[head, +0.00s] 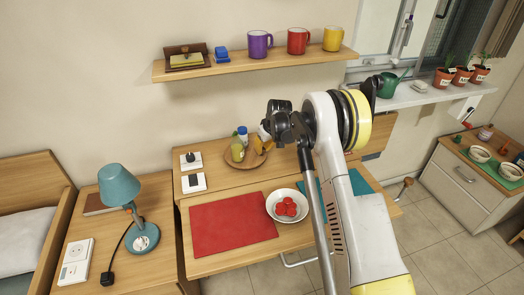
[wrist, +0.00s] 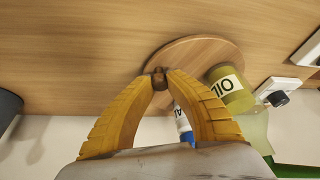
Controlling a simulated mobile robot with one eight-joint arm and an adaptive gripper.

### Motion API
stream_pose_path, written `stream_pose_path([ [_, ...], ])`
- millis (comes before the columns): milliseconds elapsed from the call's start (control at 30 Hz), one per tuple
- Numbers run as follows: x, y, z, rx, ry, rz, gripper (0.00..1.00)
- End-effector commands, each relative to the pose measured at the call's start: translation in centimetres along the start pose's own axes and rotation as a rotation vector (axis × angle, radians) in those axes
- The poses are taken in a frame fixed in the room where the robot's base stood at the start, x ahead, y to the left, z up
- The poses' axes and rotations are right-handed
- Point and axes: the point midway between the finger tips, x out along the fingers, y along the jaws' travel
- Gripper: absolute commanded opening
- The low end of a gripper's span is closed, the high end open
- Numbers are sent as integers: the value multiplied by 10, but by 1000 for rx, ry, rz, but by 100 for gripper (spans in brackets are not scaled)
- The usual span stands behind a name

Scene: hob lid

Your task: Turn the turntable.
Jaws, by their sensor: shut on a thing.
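The turntable (head: 232,163) is a round wooden disc on the raised wooden ledge at the wall. It also shows in the wrist view (wrist: 195,50). A yellow-green oil bottle (wrist: 228,90) and a white bottle with a blue cap (head: 242,132) stand on it. A small brown knob (wrist: 158,72) sits near its edge. My gripper (wrist: 159,80) has its yellow fingertips closed around this knob. In the head view my gripper (head: 262,147) is at the turntable's right side, and the knob is hidden there.
Sockets and switches (head: 192,172) are left of the turntable. In front are a red mat (head: 232,225) and a white bowl (head: 275,212) with red things. A shelf (head: 215,69) with mugs hangs above. A blue lamp (head: 120,185) stands at left.

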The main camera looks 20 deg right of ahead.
Motion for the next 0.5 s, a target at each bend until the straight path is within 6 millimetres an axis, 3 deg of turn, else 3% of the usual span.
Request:
stream_pose_path([
  [500, 7, 12, -14, -236, 0, -99, 0],
])
